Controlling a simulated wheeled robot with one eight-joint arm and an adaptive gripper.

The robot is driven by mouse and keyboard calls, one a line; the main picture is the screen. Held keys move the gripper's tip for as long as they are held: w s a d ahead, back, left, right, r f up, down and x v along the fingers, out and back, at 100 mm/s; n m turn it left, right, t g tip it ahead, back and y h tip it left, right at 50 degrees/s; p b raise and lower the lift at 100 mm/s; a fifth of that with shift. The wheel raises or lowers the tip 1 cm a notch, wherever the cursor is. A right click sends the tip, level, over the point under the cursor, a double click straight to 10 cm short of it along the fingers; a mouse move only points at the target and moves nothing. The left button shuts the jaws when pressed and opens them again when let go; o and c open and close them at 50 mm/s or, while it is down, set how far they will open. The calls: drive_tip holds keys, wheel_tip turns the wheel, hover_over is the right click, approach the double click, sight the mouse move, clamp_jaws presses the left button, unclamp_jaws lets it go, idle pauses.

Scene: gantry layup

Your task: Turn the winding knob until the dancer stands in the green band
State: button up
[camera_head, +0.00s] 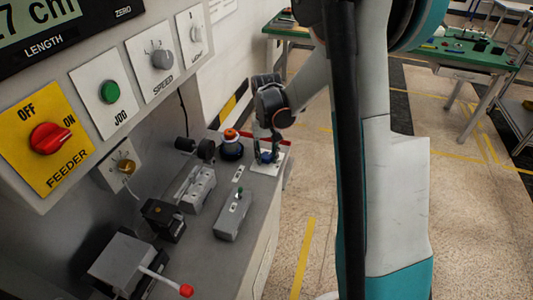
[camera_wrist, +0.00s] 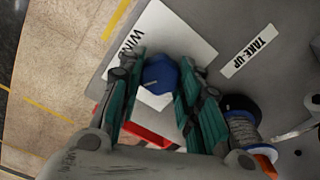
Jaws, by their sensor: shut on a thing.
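The winding knob (camera_wrist: 161,77) is blue and faceted. It stands on a white plate (camera_wrist: 190,38) whose partly covered lettering starts "WIN". My gripper (camera_wrist: 160,70) has its green-sided fingers closed on the knob from both sides. In the head view my gripper (camera_head: 267,151) reaches down at the bench's far end, with a little of the blue knob showing between its fingers. I cannot make out the dancer or its green band with certainty in either view.
A spool (camera_head: 232,147) with an orange top stands left of my gripper; a TAKE-UP label (camera_wrist: 249,53) is near it. A slotted grey block (camera_head: 194,189) and a grey box with a small green-tipped lever (camera_head: 233,215) stand nearer. The control panel (camera_head: 85,95) rises at left.

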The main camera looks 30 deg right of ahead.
sight(266, 155)
drive_tip(key=o, duration=1.1)
wheel_tip(266, 155, up, 12)
idle(0.5)
